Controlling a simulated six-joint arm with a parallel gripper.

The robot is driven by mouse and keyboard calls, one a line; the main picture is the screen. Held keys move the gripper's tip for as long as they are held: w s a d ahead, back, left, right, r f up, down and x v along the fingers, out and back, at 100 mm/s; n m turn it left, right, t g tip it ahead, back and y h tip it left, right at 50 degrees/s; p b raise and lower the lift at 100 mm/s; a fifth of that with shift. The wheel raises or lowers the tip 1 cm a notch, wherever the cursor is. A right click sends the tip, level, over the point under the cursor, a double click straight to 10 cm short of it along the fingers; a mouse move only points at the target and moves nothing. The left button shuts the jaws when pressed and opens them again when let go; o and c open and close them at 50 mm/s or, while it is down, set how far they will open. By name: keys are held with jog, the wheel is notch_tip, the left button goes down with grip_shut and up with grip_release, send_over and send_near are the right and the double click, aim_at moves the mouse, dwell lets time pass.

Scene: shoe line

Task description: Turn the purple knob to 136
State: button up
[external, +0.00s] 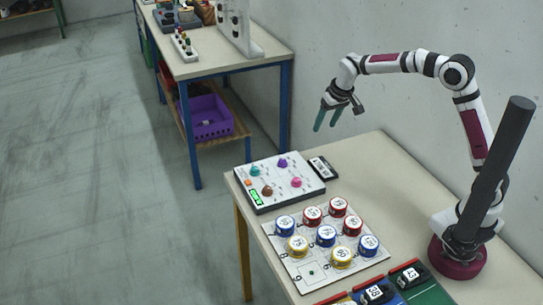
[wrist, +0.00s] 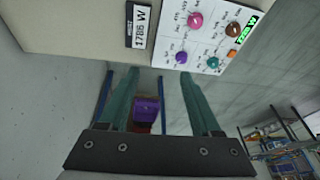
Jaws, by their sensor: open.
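The purple knob (external: 283,162) sits on a white panel (external: 262,170) at the far end of my table. In the wrist view the purple knob (wrist: 181,57) is on the same panel, ahead of the fingertips and apart from them. The panel also bears a pink knob (external: 297,182), a brown knob (external: 267,190), a teal knob (external: 255,171) and a green lit display (external: 255,197), whose digits I cannot read surely. My gripper (external: 326,121) is open and empty, in the air above and to the right of the panel. Its green fingers (wrist: 158,80) point past the panel.
A small black display (external: 322,168) stands beside the panel; it reads about 1786 W in the wrist view. A board (external: 292,262) with several round blue, red and yellow pieces lies nearer. A second table (external: 222,66) with a purple crate (external: 208,118) stands beyond.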

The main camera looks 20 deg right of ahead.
jog(key=n+t, duration=0.1)
jog(key=n, duration=0.1)
send_near(283, 161)
jog(key=shift+m, duration=0.3)
jog(key=x, duration=0.7)
jog(key=shift+w+f, duration=0.25)
jog(key=shift+f, duration=0.1)
grip_shut()
